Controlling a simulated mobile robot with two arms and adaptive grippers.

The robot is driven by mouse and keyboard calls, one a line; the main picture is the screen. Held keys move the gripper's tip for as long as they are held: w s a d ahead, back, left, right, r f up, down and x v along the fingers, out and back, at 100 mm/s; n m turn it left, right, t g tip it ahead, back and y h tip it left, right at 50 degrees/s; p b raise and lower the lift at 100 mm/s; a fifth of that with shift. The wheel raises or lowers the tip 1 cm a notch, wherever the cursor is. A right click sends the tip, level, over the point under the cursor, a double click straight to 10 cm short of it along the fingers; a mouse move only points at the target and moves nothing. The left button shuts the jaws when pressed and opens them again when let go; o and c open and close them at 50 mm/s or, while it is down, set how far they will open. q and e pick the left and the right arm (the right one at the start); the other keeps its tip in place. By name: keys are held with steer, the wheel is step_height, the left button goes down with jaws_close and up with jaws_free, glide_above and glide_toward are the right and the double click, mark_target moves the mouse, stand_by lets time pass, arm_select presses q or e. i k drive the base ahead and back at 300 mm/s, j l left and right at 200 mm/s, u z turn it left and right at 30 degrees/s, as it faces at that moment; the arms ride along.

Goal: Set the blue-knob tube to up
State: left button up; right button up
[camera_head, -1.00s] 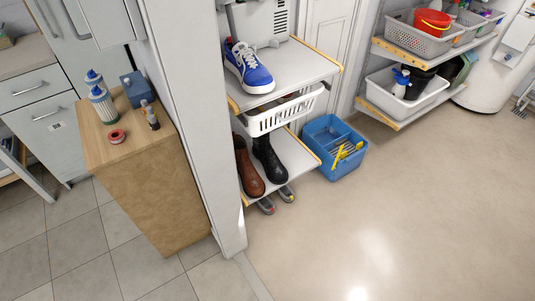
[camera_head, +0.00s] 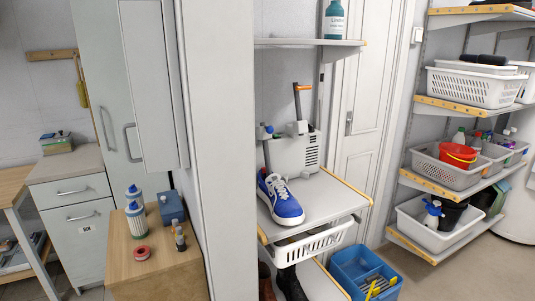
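Neither of my grippers is in view. On the wall shelf, behind a blue sneaker (camera_head: 281,199), stands a pale grey device (camera_head: 297,153) with dark vents. A short piece with a small blue end (camera_head: 265,131) sticks up at the device's left, and an upright piece with an orange end (camera_head: 302,88) rises behind it. Two white tubes with blue caps (camera_head: 135,216) stand upright on the wooden cabinet (camera_head: 158,280). I cannot tell which of these is the blue-knob tube.
A white wall edge (camera_head: 222,180) divides the wooden cabinet from the shelf. A blue box (camera_head: 171,207) and a red ring (camera_head: 141,253) sit on the cabinet. A blue crate (camera_head: 367,272) stands below the shelf, right. Baskets fill the right shelves. Floor is clear at lower right.

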mark_target(269, 129)
steer(key=i+l+u, duration=0.2)
steer(key=l, duration=0.85)
steer(key=l+u, duration=0.2)
steer(key=l, duration=0.85)
